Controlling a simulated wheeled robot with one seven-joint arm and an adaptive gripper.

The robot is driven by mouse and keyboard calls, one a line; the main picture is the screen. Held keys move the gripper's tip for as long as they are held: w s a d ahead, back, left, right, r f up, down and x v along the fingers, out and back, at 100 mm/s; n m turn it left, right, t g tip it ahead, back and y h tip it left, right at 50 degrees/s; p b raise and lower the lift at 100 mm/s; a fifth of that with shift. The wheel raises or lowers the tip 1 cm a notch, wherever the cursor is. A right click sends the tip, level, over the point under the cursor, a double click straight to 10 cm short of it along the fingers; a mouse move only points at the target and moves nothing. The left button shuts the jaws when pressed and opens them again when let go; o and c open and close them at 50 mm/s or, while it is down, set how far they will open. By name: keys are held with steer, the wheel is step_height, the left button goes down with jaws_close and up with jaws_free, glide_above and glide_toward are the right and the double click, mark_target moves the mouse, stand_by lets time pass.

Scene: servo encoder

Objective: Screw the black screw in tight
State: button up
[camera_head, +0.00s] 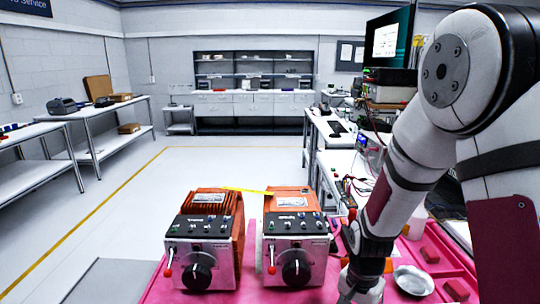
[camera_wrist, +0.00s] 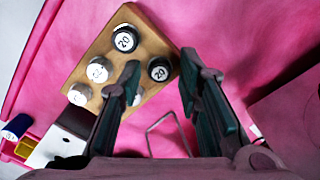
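My gripper (camera_wrist: 160,64) is open, its two dark fingers apart, above a tan block (camera_wrist: 102,38) on a pink surface. A round black-rimmed piece with a white face marked 20 (camera_wrist: 160,70) shows between the fingertips; I cannot tell if it is the black screw. The gap between fingers and piece cannot be judged. Another black-rimmed piece marked 20 (camera_wrist: 124,40) and paler round pieces (camera_wrist: 98,70) sit on the block. In the head view my gripper (camera_head: 360,288) is low at the right of the control boxes, its fingers not clear.
Two orange and grey control boxes, left (camera_head: 203,240) and right (camera_head: 296,240), with black knobs and red-tipped levers, stand left of my arm. A metal bowl (camera_head: 414,280) lies to the right. A bent wire loop (camera_wrist: 150,132) and a white-topped box (camera_wrist: 55,148) lie near the block.

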jaws_close()
steer(key=shift+r, duration=0.1)
steer(key=shift+r+p, duration=1.5)
steer(key=shift+r, duration=0.95)
